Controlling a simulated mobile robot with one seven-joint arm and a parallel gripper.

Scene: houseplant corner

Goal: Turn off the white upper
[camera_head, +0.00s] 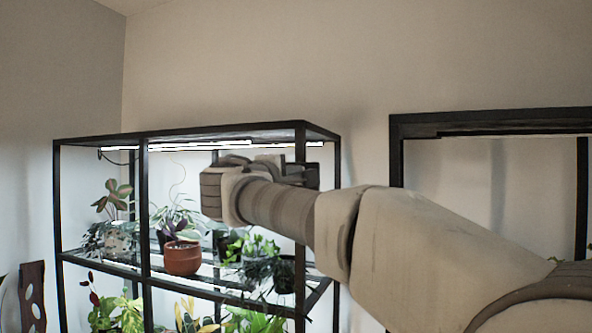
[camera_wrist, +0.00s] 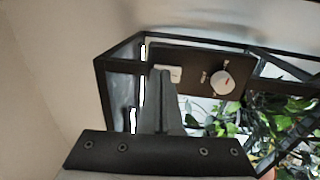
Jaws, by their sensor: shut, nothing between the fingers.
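A dark panel (camera_wrist: 195,60) on the shelf frame carries a small white switch (camera_wrist: 174,72) and a round white knob (camera_wrist: 222,82) in the wrist view. My gripper (camera_wrist: 161,72) is shut and empty, its tips over the left part of the white switch. I cannot tell whether they touch it. In the head view my gripper (camera_head: 290,172) is at the upper right corner of the shelf, partly hidden by my wrist. The white upper light strip (camera_head: 190,146) is lit under the top of the shelf; lit strips also show in the wrist view (camera_wrist: 142,68).
The black shelf frame (camera_head: 145,200) holds several potted plants, including a terracotta pot (camera_head: 182,258) on the middle level. Leaves (camera_wrist: 285,110) lie right of the panel in the wrist view. A second black frame (camera_head: 397,150) stands at the right. The wall above is bare.

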